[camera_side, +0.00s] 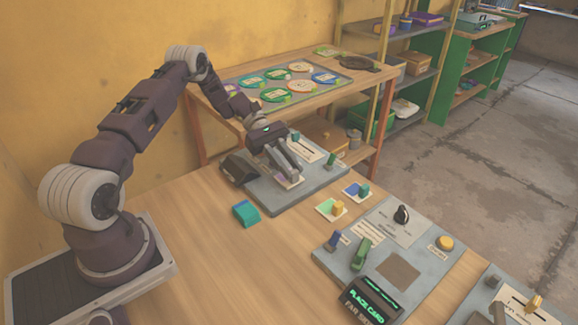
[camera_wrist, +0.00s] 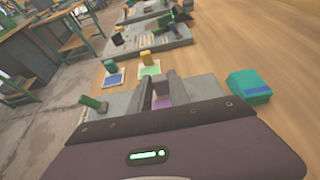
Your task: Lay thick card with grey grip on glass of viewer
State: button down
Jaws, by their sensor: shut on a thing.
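My gripper (camera_side: 287,168) is over the far grey panel (camera_side: 318,180) on the bench, its fingers pointing down and close together. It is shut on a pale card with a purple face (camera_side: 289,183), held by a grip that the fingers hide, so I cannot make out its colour. The card is at or just above the panel top; I cannot tell if it touches. In the wrist view the purple patch (camera_wrist: 160,102) shows between the fingers (camera_wrist: 175,90). A nearer panel has a bare brownish-grey square (camera_side: 398,270) and a screen (camera_side: 368,303) reading "PLACE CARD".
A blue card with a green grip (camera_side: 357,190) and a green card with a yellow grip (camera_side: 332,207) lie between the panels. A teal block (camera_side: 246,214) is to their left. A dark box (camera_side: 238,167) stands at the far panel's left edge. The front-left bench is clear.

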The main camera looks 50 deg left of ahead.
aim_at(274, 170)
jog(key=shift+f, duration=0.6)
dwell(0.4)
jog(key=c, duration=1.1)
grip_release()
jog(key=shift+c, duration=0.2)
jog(key=v, duration=0.7)
jog(key=shift+r, duration=0.1)
